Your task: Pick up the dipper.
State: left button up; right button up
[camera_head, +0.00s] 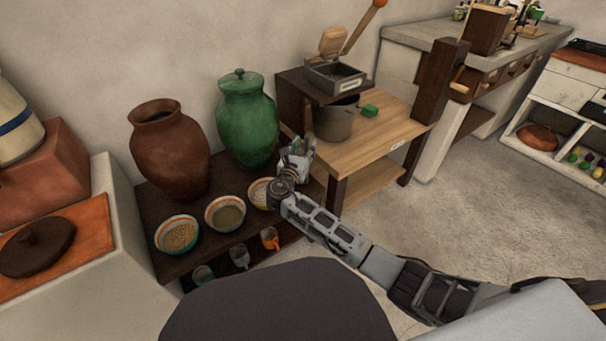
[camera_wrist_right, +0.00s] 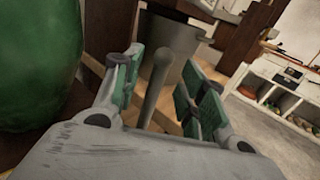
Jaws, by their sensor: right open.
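A grey rod with a rounded end, which looks like the handle of the dipper (camera_wrist_right: 157,82), stands between the fingers of my right gripper (camera_wrist_right: 157,90) in the wrist view. The fingers are open, with a gap showing on each side of the rod. Its lower end is hidden behind the gripper body. In the head view my right gripper (camera_head: 297,158) is above the right end of the dark low bench, beside the green jar, and I cannot make out the dipper there. My left gripper is not in view.
A green lidded jar (camera_head: 247,120) stands close left of the gripper, and a brown jar (camera_head: 170,150) farther left. Bowls (camera_head: 225,213) line the bench (camera_head: 150,205). A grey pot (camera_head: 335,121) and green block (camera_head: 370,111) are on the wooden table (camera_head: 375,135). Floor at right is clear.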

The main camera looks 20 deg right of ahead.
aim_at(306, 143)
jog(key=shift+b+x, duration=0.55)
jog(key=shift+x, duration=0.55)
jog(key=shift+w+d, duration=0.3)
jog(key=shift+w, duration=0.15)
jog(key=shift+c, duration=0.4)
grip_shut()
